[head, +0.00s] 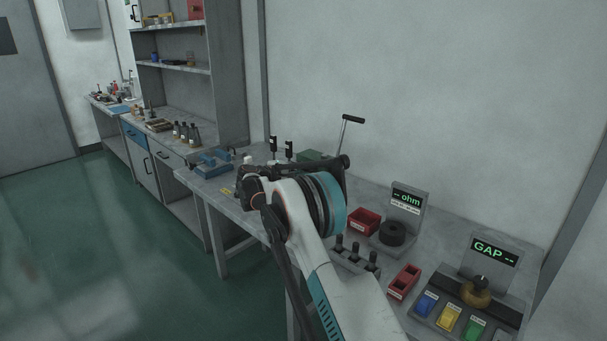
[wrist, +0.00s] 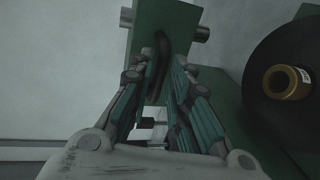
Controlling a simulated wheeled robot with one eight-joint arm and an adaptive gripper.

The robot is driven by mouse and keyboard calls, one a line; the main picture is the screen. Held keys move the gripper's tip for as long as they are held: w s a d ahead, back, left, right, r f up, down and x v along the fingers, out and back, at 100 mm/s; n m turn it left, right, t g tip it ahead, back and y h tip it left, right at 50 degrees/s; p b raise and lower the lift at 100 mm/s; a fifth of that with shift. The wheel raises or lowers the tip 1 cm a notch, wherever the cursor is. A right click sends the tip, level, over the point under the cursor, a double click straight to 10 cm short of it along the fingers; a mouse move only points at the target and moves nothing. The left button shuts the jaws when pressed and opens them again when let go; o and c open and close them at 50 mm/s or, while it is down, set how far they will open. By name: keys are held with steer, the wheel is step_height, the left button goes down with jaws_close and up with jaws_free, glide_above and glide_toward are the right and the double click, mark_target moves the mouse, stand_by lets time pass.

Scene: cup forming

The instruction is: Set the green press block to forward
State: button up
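In the head view a small part of a green thing (head: 310,155) shows behind my arm, which hides the gripper's fingertips and most of that spot. A lever with a black handle (head: 353,119) rises just behind.
A dark disc with a brass hub (wrist: 285,83) stands close on the right in the wrist view. On the bench, red bins (head: 363,221), a black ring (head: 392,233), an ohm display (head: 407,200) and a GAP display (head: 493,251) lie to the right. A blue fixture (head: 213,163) stands left.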

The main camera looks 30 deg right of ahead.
steer(key=shift+x, duration=0.8)
steer(key=shift+c, duration=0.4)
jaws_close()
steer(key=f+v, duration=0.3)
steer(key=v, duration=0.9)
steer(key=shift+s+a+p, duration=0.3)
steer(key=shift+a+p, duration=0.1)
steer(key=shift+a, duration=0.4)
steer(key=shift+o, duration=0.4)
jaws_free()
steer(key=shift+a+r, duration=0.1)
steer(key=shift+s+a, duration=0.1)
